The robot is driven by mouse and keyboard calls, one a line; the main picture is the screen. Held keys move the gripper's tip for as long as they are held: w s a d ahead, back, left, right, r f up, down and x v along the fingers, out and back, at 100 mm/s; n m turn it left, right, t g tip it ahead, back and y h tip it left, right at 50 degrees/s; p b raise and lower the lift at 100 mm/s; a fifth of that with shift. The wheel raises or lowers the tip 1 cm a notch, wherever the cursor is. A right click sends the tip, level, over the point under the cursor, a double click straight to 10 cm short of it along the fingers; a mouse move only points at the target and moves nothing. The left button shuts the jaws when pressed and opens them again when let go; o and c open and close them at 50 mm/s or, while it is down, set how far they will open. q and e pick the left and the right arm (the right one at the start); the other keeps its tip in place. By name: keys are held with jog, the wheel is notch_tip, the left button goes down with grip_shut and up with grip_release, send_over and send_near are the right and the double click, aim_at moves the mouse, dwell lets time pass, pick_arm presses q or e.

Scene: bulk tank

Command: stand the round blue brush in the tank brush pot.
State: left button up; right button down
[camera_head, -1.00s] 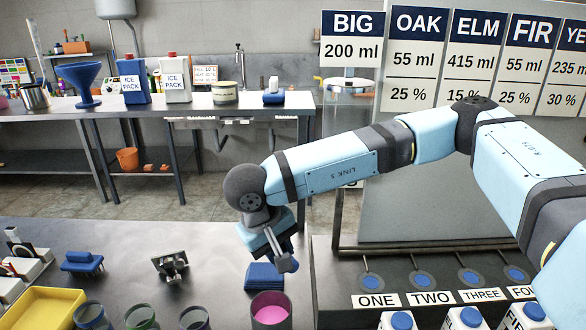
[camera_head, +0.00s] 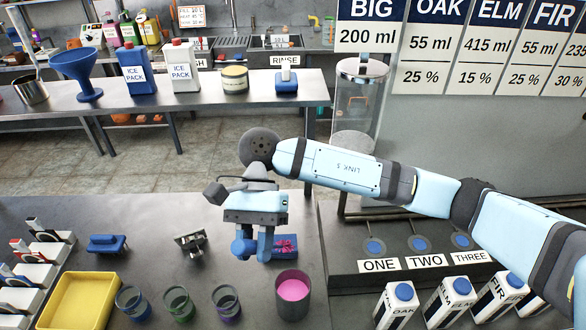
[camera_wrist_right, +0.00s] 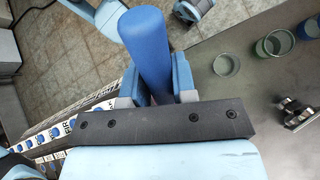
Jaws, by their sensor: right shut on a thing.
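My right gripper (camera_head: 255,245) is over the dark counter, pointing down, shut on a blue round-handled thing that I take for the round blue brush. In the right wrist view its thick blue cylinder (camera_wrist_right: 147,48) stands between the two fingers. Its far end is hidden, and in the head view the gripper mostly covers it. A dark grey pot (camera_head: 292,302) with a pink inside stands in front and to the right of the gripper, apart from it. I cannot tell whether it is the tank brush pot. My left gripper is out of view.
A flat blue block (camera_head: 284,252) with pink specks lies just behind the pink pot. Several open cups (camera_head: 178,303), a yellow tray (camera_head: 78,300), a blue brush (camera_head: 107,243) and a small metal fitting (camera_head: 190,245) are to the left. Cartons (camera_head: 447,302) stand right.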

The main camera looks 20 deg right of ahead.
aim_at(243, 240)
jog(key=r+m+y+p, duration=0.2)
jog(key=r+y, duration=0.1)
jog(key=r+m+t+y+p, duration=0.1)
jog(key=r+m+y+p, duration=0.2)
jog(key=y, duration=0.1)
jog(key=shift+s+d+t, duration=0.1)
jog(key=shift+s+t, duration=0.1)
jog(key=shift+t, duration=0.1)
pick_arm(q)
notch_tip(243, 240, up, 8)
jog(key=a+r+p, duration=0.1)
jog(key=p, duration=0.4)
pick_arm(e)
jog(key=shift+w+d+r+m+t+y, duration=0.5)
jog(key=shift+d+r+m+t+y, duration=0.5)
jog(key=shift+d+m+t+y, duration=1.85)
pick_arm(q)
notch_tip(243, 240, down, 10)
jog(key=b, duration=0.9)
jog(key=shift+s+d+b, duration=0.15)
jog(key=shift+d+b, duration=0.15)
jog(key=shift+b, duration=0.05)
pick_arm(e)
notch_tip(243, 240, down, 14)
jog(key=shift+d+r+n+t, duration=0.2)
jog(key=shift+d+n+t, duration=0.15)
jog(key=shift+d+t, duration=0.1)
